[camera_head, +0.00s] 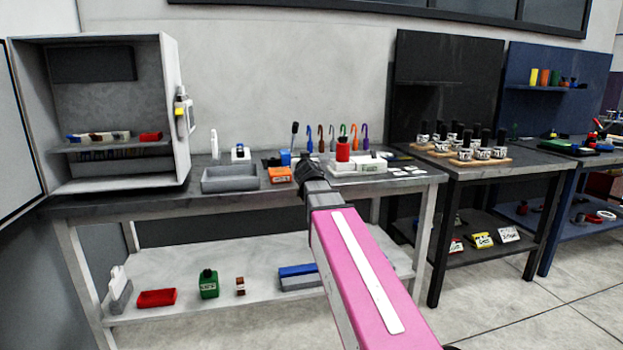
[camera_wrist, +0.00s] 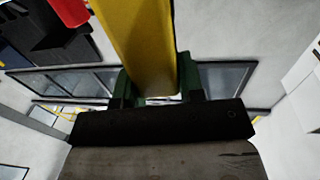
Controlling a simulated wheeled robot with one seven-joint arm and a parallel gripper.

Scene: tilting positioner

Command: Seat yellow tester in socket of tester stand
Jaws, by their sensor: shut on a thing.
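My gripper (camera_wrist: 156,85) is shut on the yellow tester (camera_wrist: 142,38) in the wrist view. Its two green fingers stand on either side of the tester's near end. The tester runs up and out of the top of that view, so its far end is hidden. In the head view, my arm hides the gripper's fingers, and I cannot make out the tester. A small white stand with a dark-blue part (camera_head: 240,153) is on the bench behind the grey tray. I cannot tell whether it is the tester stand, and no socket shows clearly.
On the bench (camera_head: 215,202) are a grey tray (camera_head: 229,178), an orange box (camera_head: 279,174) and a red cylinder (camera_head: 343,151) by white blocks. An open cabinet (camera_head: 174,90) stands at the left. Several items sit on the lower shelf. A dark table (camera_head: 480,171) stands to the right.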

